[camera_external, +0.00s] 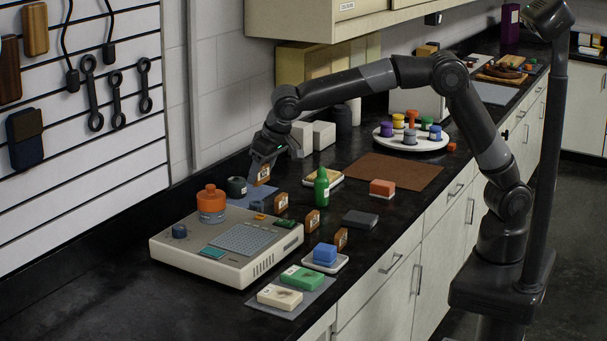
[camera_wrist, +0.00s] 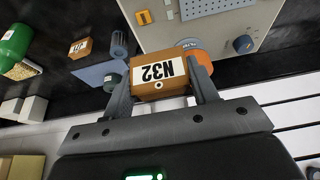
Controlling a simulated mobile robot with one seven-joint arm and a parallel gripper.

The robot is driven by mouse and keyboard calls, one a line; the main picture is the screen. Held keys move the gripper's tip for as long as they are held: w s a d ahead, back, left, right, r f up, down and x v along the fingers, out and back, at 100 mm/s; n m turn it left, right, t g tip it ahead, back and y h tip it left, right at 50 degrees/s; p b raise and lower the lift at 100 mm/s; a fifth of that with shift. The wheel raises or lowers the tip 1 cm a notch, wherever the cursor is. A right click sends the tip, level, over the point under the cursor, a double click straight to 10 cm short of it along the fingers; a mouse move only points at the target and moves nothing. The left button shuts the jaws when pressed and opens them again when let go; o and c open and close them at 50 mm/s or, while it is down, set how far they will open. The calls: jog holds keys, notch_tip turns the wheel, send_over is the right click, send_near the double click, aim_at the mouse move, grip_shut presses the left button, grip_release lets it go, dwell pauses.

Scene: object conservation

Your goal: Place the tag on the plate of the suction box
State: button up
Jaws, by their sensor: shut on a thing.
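My gripper (camera_external: 262,166) is shut on a brown tag (camera_external: 263,176) and holds it in the air beyond the far end of the suction box. The cream suction box (camera_external: 200,262) stands on the black counter. Its grey perforated plate (camera_external: 242,239) is bare, with an orange knob-like cylinder (camera_external: 211,203) behind it. The wrist view shows part of the box (camera_wrist: 165,30) and an edge of the plate (camera_wrist: 212,5).
Three similar brown tags (camera_external: 312,220) stand in a row right of the box. A green bottle (camera_external: 321,187), a dark round container (camera_external: 236,187) and a blue block (camera_external: 325,253) on a white dish are nearby. Green and cream blocks (camera_external: 279,296) lie in front.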

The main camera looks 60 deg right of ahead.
send_over(238, 238)
jog(key=s, duration=0.2)
jog(key=f, duration=0.7)
jog(key=shift+w, duration=0.25)
jog(key=shift+f, duration=1.85)
jog(key=shift+f, duration=0.15)
jog(key=o, duration=0.9)
jog(key=shift+o, duration=0.2)
jog(key=v, duration=1.2)
